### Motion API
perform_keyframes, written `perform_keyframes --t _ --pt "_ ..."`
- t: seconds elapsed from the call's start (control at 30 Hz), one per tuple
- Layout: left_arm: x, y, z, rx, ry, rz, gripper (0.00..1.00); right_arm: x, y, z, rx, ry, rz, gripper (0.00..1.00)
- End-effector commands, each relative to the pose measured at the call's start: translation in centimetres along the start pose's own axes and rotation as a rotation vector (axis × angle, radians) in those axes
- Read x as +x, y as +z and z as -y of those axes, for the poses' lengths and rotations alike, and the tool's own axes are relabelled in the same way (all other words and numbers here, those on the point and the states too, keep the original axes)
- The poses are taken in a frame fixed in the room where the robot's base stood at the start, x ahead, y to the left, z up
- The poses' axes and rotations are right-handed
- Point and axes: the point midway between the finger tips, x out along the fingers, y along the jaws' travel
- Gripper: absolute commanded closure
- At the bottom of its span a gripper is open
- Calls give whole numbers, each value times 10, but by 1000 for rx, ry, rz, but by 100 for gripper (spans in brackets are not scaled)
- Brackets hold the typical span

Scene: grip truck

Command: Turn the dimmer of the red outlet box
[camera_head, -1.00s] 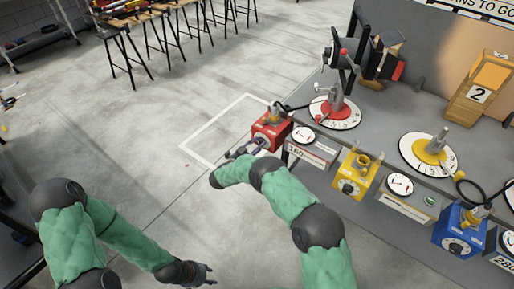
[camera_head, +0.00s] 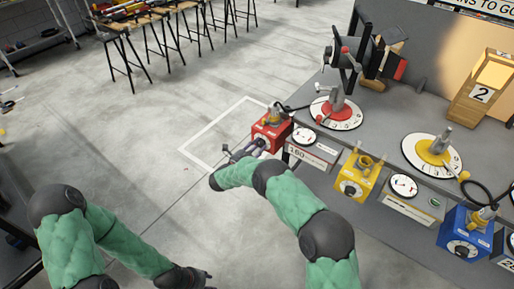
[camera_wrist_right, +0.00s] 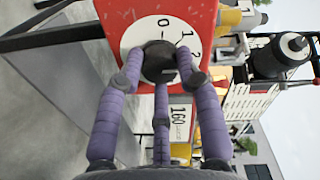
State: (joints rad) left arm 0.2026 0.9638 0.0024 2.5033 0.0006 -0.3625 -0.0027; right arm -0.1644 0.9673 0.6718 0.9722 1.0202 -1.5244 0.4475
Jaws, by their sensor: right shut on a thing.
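The red outlet box (camera_head: 272,129) stands at the left end of the bench front. Its white dial face with numbers and its black dimmer knob (camera_wrist_right: 159,62) fill the middle of the right wrist view, where the red face (camera_wrist_right: 112,14) also shows. My right gripper (camera_head: 252,149) is at the front of the red box. In the wrist view its purple fingers (camera_wrist_right: 160,75) are closed around the knob from both sides, with a third finger below. My left gripper (camera_head: 194,278) hangs over the floor at the bottom of the head view, away from the box; its finger state is unclear.
To the right along the bench are a gauge panel marked 160 (camera_head: 315,149), a yellow box (camera_head: 357,177) and a blue box (camera_head: 463,232). A red-centred dial (camera_head: 337,114) lies behind. The floor left of the bench is open.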

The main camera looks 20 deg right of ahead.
Motion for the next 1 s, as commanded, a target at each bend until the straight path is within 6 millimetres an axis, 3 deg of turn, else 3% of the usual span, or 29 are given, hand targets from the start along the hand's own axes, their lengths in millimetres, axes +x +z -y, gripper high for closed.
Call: perform_keyframes --t 0.37,0.4,0.47,0.83,1.0 --pt "0 0 0 0 0 0 60 0 0 0 2 0 1 97" --pt "0 0 0 0 0 0 60 0 0 0 2 0 1 53" --pt "0 0 0 0 0 0 60 0 0 0 2 0 1 41" --pt "0 0 0 0 0 0 60 -2 0 0 1 0 1 41" --pt "0 0 0 0 0 0 60 -21 1 1 0 -2 3 41"
